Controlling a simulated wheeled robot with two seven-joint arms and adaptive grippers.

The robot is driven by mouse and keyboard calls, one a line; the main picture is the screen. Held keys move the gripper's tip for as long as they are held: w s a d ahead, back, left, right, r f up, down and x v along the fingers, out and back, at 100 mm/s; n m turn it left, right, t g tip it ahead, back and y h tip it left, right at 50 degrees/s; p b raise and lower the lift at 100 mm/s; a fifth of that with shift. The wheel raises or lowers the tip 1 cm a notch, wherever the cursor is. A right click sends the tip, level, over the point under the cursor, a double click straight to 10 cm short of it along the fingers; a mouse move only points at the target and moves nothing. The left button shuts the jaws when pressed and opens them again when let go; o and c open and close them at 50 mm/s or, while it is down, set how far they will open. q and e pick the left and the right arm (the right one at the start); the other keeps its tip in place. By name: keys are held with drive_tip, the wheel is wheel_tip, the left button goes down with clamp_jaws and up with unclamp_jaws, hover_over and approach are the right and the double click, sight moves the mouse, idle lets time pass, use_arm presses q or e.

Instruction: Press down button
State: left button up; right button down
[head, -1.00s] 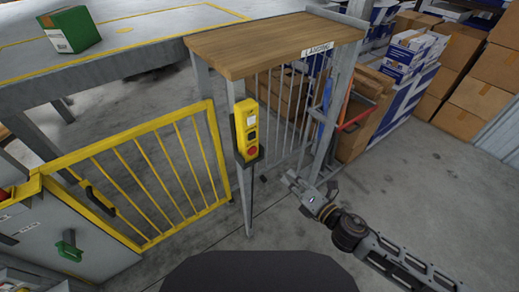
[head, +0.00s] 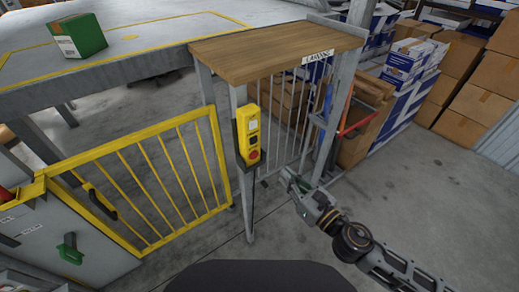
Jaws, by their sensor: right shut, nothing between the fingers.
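A yellow control box (head: 248,133) is mounted on the grey post under the wooden top. It carries a white button (head: 252,125) at the top, a dark button (head: 252,140) in the middle and a round red button (head: 253,155) at the bottom. Which of them is the down button cannot be read at this size. My right gripper (head: 284,173) is shut and empty, to the right of the box and a little lower, apart from it in the picture. My left gripper is not in view.
A yellow barred gate (head: 150,180) stands left of the post. A wooden top (head: 275,48) with a "LANDING" sign (head: 318,56) is above the box. A green carton (head: 76,36) sits on the grey platform at upper left. Cardboard boxes (head: 475,100) fill the right back. Floor at right is clear.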

drive_tip(key=shift+n, duration=0.5)
drive_tip(key=shift+w+a, duration=0.15)
drive_tip(key=shift+w, duration=0.1)
drive_tip(key=p, duration=0.4)
approach(254, 144)
drive_tip(key=shift+x, duration=3.55)
